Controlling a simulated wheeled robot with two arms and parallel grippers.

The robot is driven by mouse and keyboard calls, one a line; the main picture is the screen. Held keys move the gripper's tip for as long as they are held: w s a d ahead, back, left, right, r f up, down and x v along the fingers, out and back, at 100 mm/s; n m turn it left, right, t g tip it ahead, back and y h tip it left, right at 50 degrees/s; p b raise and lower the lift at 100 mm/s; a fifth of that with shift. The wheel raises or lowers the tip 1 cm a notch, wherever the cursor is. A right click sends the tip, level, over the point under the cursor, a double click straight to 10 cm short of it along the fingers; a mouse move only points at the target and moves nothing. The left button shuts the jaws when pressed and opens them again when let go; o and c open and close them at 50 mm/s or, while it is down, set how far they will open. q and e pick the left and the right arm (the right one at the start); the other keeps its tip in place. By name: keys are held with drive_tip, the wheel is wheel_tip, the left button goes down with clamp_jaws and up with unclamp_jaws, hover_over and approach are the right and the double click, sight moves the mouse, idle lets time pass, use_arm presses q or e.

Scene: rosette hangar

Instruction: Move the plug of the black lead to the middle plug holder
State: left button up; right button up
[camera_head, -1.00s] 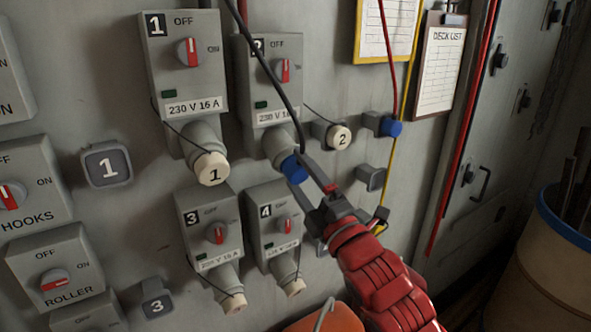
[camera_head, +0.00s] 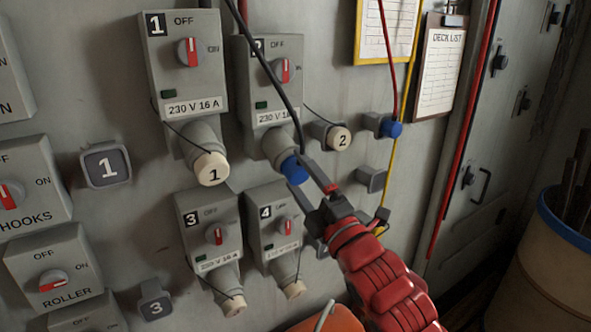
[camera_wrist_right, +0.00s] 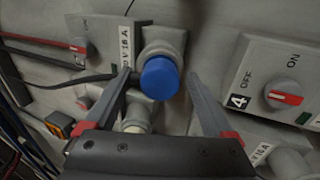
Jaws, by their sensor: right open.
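The black lead (camera_head: 268,68) hangs down from the top to a blue plug (camera_head: 294,169), which sits in the socket under switch box 2 (camera_head: 271,83). The plug also shows in the right wrist view (camera_wrist_right: 159,77). My right gripper (camera_head: 306,192) is open at the plug, with one finger on either side of it in the wrist view; I cannot tell whether they touch it. An empty grey plug holder (camera_head: 370,180) is on the wall to the right, below the holder with the red lead's blue plug (camera_head: 390,128). My left gripper is not in view.
A yellow lead (camera_head: 399,100) runs down behind my right arm. A barrel (camera_head: 556,255) stands at the right.

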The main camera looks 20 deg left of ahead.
sight(301, 178)
idle(0.3)
clamp_jaws()
idle(0.5)
drive_tip(key=shift+s+d+f+b, duration=0.15)
drive_tip(key=shift+f+b, duration=0.1)
drive_tip(key=shift+b, duration=0.15)
drive_tip(key=shift+s+d+f, duration=0.1)
drive_tip(key=shift+s+d, duration=0.25)
drive_tip(key=shift+d, duration=0.3)
drive_tip(key=shift+s+d+f+b, duration=0.15)
drive_tip(key=shift+s+d+b, duration=0.05)
drive_tip(key=shift+s+b, duration=0.1)
drive_tip(key=shift+b+v, duration=0.35)
drive_tip(key=shift+v, duration=1.3)
